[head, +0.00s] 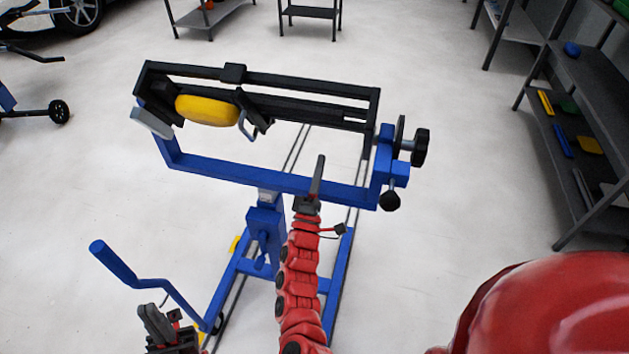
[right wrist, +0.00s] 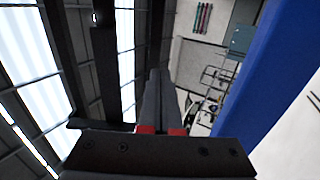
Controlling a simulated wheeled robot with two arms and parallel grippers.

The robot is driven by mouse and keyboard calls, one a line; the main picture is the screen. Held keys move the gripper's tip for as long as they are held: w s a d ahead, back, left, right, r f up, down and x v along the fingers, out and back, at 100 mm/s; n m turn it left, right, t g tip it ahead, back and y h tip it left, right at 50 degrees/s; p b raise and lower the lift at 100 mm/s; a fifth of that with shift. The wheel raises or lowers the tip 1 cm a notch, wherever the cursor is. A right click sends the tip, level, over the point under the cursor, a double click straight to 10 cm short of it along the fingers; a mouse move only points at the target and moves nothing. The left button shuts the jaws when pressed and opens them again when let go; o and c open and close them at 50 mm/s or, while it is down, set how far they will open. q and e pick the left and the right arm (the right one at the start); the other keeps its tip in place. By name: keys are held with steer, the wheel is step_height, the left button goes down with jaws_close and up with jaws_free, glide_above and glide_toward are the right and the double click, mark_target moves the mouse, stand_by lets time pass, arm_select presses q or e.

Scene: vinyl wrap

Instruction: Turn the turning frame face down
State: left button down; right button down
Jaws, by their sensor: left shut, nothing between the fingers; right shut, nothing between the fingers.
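The turning frame (head: 300,80) is a black rectangular frame, tilted, held in a blue U-shaped stand (head: 265,180). A yellow rounded part (head: 207,110) sits in its left half beside a black bracket. Black knobs (head: 420,147) are on the blue clamp (head: 383,160) at its right end. My right gripper (head: 319,172) is shut and empty, its fingers pointing up in front of the stand's lower blue bar; its closed fingers (right wrist: 158,100) also show in the right wrist view. My left gripper (head: 152,320) is shut and empty at the bottom left, below the blue crank handle (head: 130,275).
The stand's blue base legs (head: 338,280) spread over the pale floor. A grey shelf with coloured items (head: 565,120) stands at the right. More shelves (head: 310,12) stand at the back. A wheeled blue thing (head: 40,112) is at the left. Floor between is clear.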

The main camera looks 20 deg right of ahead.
steer(key=x, duration=0.7)
steer(key=shift+d+r, duration=0.1)
stand_by(0.4)
